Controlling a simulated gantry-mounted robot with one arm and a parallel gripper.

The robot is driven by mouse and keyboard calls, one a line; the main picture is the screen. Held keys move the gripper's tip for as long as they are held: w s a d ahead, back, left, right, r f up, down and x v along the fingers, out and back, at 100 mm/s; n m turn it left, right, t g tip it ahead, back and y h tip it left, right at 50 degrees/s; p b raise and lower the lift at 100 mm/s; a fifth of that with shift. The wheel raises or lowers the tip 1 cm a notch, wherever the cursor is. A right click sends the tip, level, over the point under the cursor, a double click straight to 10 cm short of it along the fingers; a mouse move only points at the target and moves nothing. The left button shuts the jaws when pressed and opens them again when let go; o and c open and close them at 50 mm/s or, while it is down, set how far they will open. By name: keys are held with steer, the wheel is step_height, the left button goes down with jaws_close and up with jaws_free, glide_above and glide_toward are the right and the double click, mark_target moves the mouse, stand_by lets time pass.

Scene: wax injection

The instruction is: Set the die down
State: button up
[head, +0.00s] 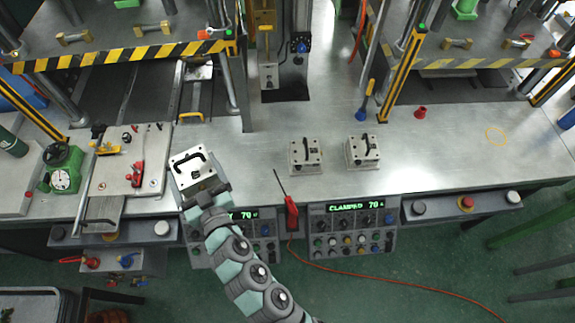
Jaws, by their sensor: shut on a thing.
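A square silver die (192,170) with a black handle on its top face shows at the end of my arm in the head view. My gripper (204,189) is shut on this die at its near side. The fingertips are mostly hidden by the die and the wrist. The die is over the front left part of the steel bench (245,165). I cannot tell whether it touches the bench or is held above it. Two similar dies with black handles, one (305,156) and another (362,152), stand on the bench to the right.
A clamping plate (130,172) with red and yellow tools lies to the left. A red-handled soldering iron (291,207) is at the bench's front edge. Control panels (350,225) line the front. A red cup (420,112) stands right; the bench right of the dies is mostly clear.

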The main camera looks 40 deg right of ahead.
mark_target(206, 152)
steer(key=w+d+h+b, duration=0.1)
steer(key=d+b, duration=0.1)
steer(key=w+d+f+m+h+b, duration=0.1)
steer(key=b, duration=0.2)
steer(key=w+d+b, duration=0.2)
steer(key=shift+w+d+f+m+g+h+b, duration=0.1)
steer(key=shift+d+f+m+g+h+b, duration=0.2)
steer(key=shift+d+m+h+b, duration=0.1)
steer(key=w+d+m+g+h+b, duration=0.1)
steer(key=d+m+g+h+b, duration=0.1)
steer(key=d+b, duration=0.5)
steer(key=m+h+b, duration=0.1)
steer(key=h+b, duration=0.1)
steer(key=b, duration=0.1)
steer(key=shift+d+r+b, duration=0.15)
steer(key=shift+d+b, duration=0.15)
steer(key=shift+d, duration=0.05)
steer(key=shift+w, duration=0.1)
step_height(206, 152, down, 20)
steer(key=b, duration=0.4)
steer(key=shift+b, duration=0.3)
steer(key=o, duration=1.8)
steer(key=shift+w+f, duration=0.1)
steer(key=shift+f, duration=0.1)
